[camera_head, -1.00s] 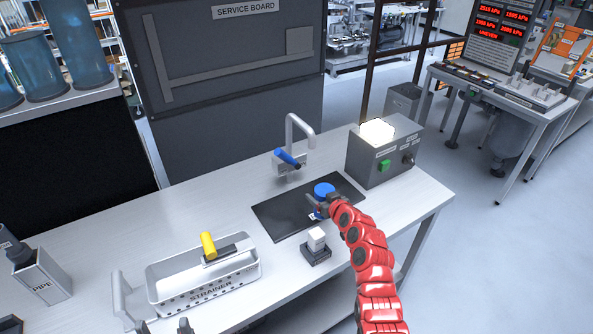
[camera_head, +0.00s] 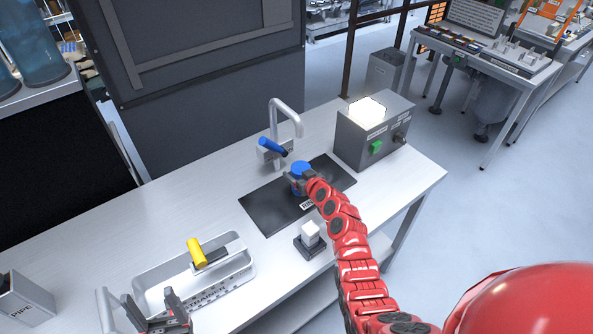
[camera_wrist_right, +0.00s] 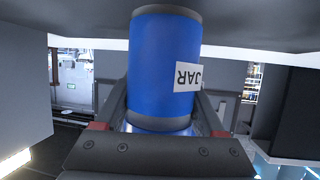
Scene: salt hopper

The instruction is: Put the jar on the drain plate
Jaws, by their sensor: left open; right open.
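The blue jar (camera_head: 300,168) is at the black drain plate (camera_head: 265,212), near its back edge below the tap. In the right wrist view the jar (camera_wrist_right: 163,55) shows upside down, its base against a dark grey surface at the top. It appears to stand upright on the plate. My right gripper (camera_head: 307,182) is open, with its jaws (camera_wrist_right: 165,115) on either side of the jar; whether they touch it is unclear. My left gripper (camera_head: 158,312) is open and empty at the lower left, in front of the strainer.
A tap (camera_head: 285,120) with a blue lever (camera_head: 272,146) stands behind the plate. A grey box with a green button (camera_head: 375,147) is to the right. A white block on a dark base (camera_head: 309,235) stands in front. The strainer (camera_head: 245,268) with a yellow handle (camera_head: 196,252) is left.

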